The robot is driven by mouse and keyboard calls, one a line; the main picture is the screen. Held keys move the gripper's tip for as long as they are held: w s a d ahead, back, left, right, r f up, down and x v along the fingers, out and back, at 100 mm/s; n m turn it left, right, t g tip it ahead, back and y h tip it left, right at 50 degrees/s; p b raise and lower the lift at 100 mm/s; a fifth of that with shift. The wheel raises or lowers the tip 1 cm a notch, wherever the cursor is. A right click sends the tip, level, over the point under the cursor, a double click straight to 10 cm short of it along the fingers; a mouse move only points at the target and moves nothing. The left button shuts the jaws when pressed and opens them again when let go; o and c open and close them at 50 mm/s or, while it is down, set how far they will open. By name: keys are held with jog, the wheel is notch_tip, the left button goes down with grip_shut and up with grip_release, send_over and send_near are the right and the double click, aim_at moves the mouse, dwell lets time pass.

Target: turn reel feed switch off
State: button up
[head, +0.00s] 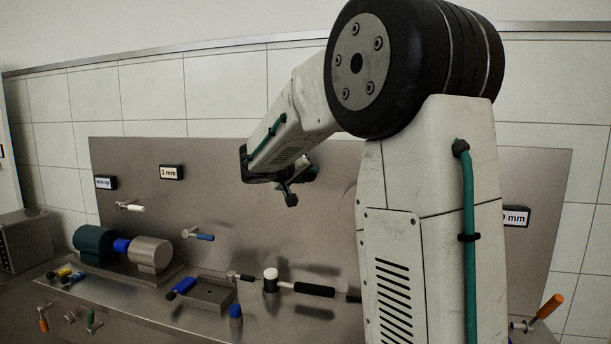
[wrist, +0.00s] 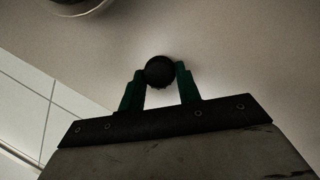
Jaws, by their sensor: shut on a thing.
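My gripper (wrist: 161,72) shows in the wrist view with its two green fingers closed on either side of a round black knob (wrist: 159,71). The knob sits between the fingertips in front of the plain grey panel. I cannot read a label that marks it as the reel feed switch. In the head view my arm reaches towards the upper middle of the metal back panel (head: 222,170). The arm's end is partly hidden there, and a short dark piece (head: 291,199) hangs below it. I cannot tell whether this piece is the knob.
A white-tipped lever (head: 132,208) and a blue-tipped lever (head: 203,237) stick out of the panel. A "3 mm" label (head: 172,172) is above them. A motor-like unit (head: 95,244), a mallet (head: 300,287) and several small handles are below. An orange-handled lever (head: 549,307) is at the right.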

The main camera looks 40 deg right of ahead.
jog(key=n, duration=0.1)
jog(key=n+h, duration=0.1)
jog(key=n+g+h, duration=0.1)
jog(key=n, duration=0.1)
jog(key=shift+w+a+f, duration=0.1)
jog(key=shift+w+f, duration=0.05)
jog(key=shift+f, duration=0.1)
jog(key=shift+f+n+h, duration=0.2)
jog(key=shift+n+h, duration=0.6)
jog(key=shift+n, duration=1.1)
jog(key=o, duration=1)
jog(key=shift+a, duration=0.1)
jog(key=a, duration=0.5)
jog(key=s+a, duration=0.1)
jog(key=a, duration=0.1)
jog(key=shift+a, duration=0.3)
